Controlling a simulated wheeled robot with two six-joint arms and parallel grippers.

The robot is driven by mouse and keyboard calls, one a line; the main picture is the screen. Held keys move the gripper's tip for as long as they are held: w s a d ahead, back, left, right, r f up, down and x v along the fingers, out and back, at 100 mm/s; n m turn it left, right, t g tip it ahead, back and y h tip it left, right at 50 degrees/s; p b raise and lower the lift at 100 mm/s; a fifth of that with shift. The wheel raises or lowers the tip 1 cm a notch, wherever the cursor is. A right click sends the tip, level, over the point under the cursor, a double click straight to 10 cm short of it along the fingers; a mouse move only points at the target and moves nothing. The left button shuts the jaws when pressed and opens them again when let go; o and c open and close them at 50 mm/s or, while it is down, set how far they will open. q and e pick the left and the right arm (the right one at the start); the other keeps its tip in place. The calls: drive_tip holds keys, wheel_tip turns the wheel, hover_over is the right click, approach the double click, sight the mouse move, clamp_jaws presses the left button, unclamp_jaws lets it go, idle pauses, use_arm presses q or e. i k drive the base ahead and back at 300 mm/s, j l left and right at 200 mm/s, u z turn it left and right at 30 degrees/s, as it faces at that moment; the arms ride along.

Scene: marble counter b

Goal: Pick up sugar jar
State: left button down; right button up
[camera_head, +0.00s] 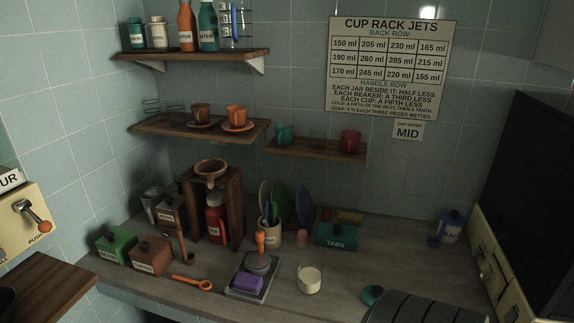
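I cannot make out a jar clearly labelled sugar. Two small lidded jars, a left one (136,35) and a white one (159,32), stand on the top shelf at the left; their labels are too small to read. A blue-lidded jar (451,228) stands at the right of the counter, and its label seems to read SALT. A glass-like cup (309,280) with pale contents stands near the counter's front edge. Neither of my grippers shows in this view.
The counter (345,275) holds green and brown labelled boxes, an orange spoon (191,283), a wooden stand with a red bottle (216,220), a utensil pot and a green TABS box (336,236). A dark ribbed object (420,308) fills the front right.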

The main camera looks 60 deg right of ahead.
sight(310, 267)
drive_tip(key=z, duration=1.9)
drive_tip(key=u, duration=2)
drive_tip(key=z, duration=2)
drive_tip(key=l+u, duration=0.2)
